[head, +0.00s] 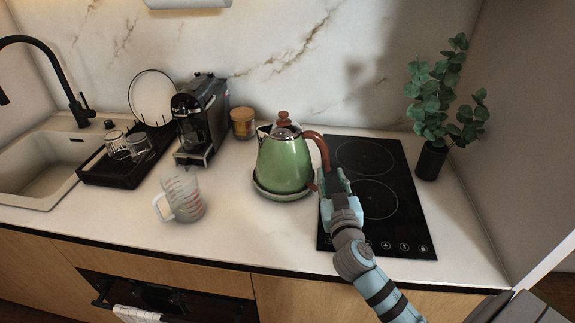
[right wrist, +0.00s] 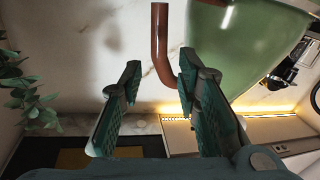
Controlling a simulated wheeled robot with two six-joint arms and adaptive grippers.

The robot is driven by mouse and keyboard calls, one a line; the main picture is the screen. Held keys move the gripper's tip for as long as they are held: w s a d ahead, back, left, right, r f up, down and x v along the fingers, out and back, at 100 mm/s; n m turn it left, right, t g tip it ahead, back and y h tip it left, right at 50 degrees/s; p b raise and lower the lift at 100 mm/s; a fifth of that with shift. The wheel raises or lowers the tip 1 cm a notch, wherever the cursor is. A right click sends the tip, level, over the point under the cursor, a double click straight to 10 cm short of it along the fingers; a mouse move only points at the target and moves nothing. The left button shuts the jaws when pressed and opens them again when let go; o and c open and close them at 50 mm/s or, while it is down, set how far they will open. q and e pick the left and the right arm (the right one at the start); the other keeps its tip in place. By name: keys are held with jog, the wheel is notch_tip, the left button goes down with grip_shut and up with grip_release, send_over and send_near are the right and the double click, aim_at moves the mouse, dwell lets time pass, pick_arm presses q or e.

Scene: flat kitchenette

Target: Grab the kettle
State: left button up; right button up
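A green kettle (head: 284,165) with a wooden knob and a reddish-brown handle (head: 323,150) stands upright on its round green base (head: 268,194) on the counter. The handle is on the kettle's right side. My right gripper (head: 332,178) is at the handle's lower part, just right of the kettle body. In the right wrist view, the fingers (right wrist: 158,82) are spread apart. The handle (right wrist: 160,45) shows in the gap between the fingertips, its lower bend passing behind the right finger. The green body (right wrist: 250,50) is to the right. My left gripper is out of view.
A measuring cup (head: 184,196), coffee machine (head: 200,118) and candle jar (head: 243,122) stand left of the kettle. A drying rack (head: 112,172) and sink (head: 40,165) are farther left.

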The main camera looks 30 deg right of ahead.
aim_at(326, 157)
jog(key=x, duration=0.9)
jog(key=shift+w+d+p, duration=0.2)
jog(key=shift+w+p, duration=0.15)
jog(key=shift+p, duration=0.05)
jog(key=shift+w+d, duration=0.1)
jog(key=shift+w, duration=0.25)
grip_shut()
jog(key=shift+r, duration=0.1)
